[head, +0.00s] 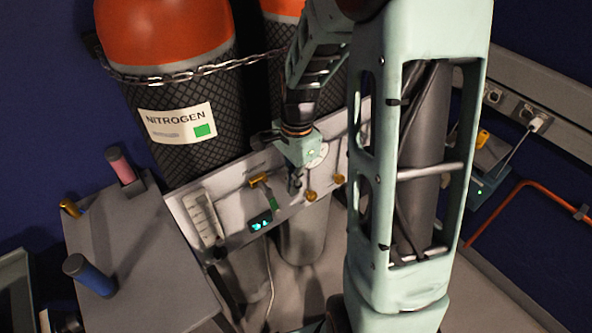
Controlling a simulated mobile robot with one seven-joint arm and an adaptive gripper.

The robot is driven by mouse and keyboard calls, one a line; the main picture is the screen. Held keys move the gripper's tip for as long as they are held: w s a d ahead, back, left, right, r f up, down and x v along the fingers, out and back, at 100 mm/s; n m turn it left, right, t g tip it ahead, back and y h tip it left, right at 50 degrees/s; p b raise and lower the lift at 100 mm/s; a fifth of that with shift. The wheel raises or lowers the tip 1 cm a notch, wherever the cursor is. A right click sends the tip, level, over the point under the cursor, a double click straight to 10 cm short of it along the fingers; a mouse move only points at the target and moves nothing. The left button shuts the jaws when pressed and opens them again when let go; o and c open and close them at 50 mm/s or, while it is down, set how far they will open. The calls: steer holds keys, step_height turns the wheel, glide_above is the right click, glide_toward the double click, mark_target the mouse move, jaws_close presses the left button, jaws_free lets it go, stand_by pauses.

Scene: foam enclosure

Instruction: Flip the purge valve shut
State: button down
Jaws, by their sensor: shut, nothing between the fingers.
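A pale valve panel (188,205) stands in front of the gas cylinders. It carries a brass valve fitting (258,180) with a small green part (273,203) below and right of it. Two round brass knobs (311,196) sit further right on the panel. My gripper (294,187) is shut and empty, pointing down in front of the panel between the brass fitting and the knobs. I cannot tell whether it touches anything. It hides part of the panel and partly covers a round gauge (318,155).
A chained nitrogen cylinder (185,85) stands behind the panel. A grey bench (130,250) at left holds a pink cylinder (121,166) and a blue cylinder (89,275). A flow tube block (203,217) and lit display (260,222) are on the panel. My arm blocks the right-centre view.

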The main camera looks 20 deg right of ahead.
steer(key=shift+s+a+f, duration=0.1)
steer(key=shift+s+a, duration=0.15)
steer(key=shift+a, duration=0.55)
steer(key=shift+s+a, duration=0.25)
steer(key=shift+a, duration=0.5)
steer(key=shift+s+a+f+y+p, duration=0.15)
steer(key=shift+a+f+y+p, duration=0.1)
steer(key=shift+a+y, duration=0.15)
steer(key=shift+s+a+f+y+p, duration=0.1)
steer(key=shift+a+y+p, duration=0.1)
steer(key=shift+a+y, duration=0.15)
steer(key=w+d+r+p, duration=0.1)
steer(key=w+d+r, duration=0.1)
steer(key=d+r, duration=0.4)
step_height(320, 180, up, 4)
steer(key=shift+d+f, duration=0.1)
steer(key=shift+d, duration=0.25)
